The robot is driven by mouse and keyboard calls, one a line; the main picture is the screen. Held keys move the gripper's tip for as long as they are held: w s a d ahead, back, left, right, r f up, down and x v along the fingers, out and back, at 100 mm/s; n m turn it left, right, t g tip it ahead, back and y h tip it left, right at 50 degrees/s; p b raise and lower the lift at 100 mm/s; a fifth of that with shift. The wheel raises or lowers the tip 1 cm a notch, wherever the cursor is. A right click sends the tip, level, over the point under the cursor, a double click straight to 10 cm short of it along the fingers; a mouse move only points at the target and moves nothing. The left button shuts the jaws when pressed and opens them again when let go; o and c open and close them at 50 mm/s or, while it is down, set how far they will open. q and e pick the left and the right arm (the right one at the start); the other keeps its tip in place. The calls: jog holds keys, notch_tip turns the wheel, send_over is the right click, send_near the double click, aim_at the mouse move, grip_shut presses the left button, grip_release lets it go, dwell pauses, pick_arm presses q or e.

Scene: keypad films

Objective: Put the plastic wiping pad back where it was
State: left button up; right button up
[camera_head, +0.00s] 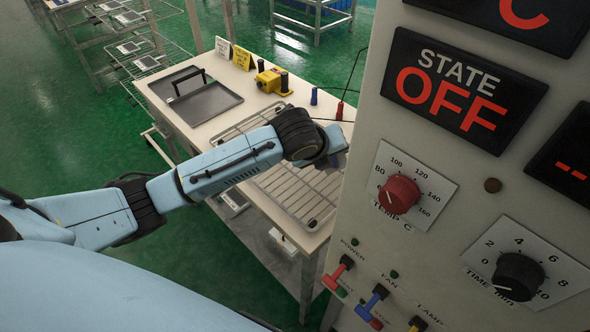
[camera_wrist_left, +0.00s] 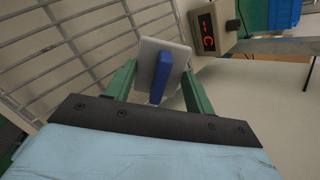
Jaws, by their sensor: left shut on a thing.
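The plastic wiping pad (camera_wrist_left: 172,50), a pale flat plate with a blue upright handle (camera_wrist_left: 161,76), is between the green fingers of my left gripper (camera_wrist_left: 160,85) in the left wrist view. The gripper is shut on it. In the head view my left arm reaches in from the left, and my left gripper (camera_head: 328,153) is over the table beside the control panel's edge. The pad is mostly hidden there by the wrist and gripper. I cannot tell whether the pad touches anything below. My right gripper is not in view.
The table (camera_head: 262,105) bears a wire rack (camera_head: 300,195), a grey tray (camera_head: 205,103), a yellow device (camera_head: 272,80), and small blue (camera_head: 314,96) and red (camera_head: 340,111) items. A large control panel (camera_head: 470,180) stands close on the right. A small display box (camera_wrist_left: 212,32) is near the pad.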

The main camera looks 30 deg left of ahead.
aim_at(295, 169)
pick_arm(q)
jog(key=shift+w+a+m+g, duration=0.35)
jog(key=shift+a+g, duration=0.2)
jog(key=shift+g, duration=0.25)
jog(key=a+g, duration=0.1)
jog(key=a+r+m+g, duration=0.1)
jog(key=g, duration=0.1)
jog(key=shift+s+a+y, duration=0.1)
jog(key=shift+a+y, duration=0.3)
jog(key=s+a+r+g, duration=0.2)
jog(key=a+r+g, duration=0.1)
jog(key=a+r, duration=0.1)
jog(key=shift+r+m+y+b, duration=0.25)
jog(key=shift+m+y+b, duration=0.1)
jog(key=shift+m+y, duration=0.1)
jog(key=shift+o, duration=0.2)
notch_tip(295, 169, down, 10)
jog(key=shift+s+r+b, duration=0.1)
jog(key=shift+r+b, duration=0.1)
jog(key=shift+b, duration=0.35)
jog(key=o, duration=0.8)
jog(key=shift+o, duration=0.2)
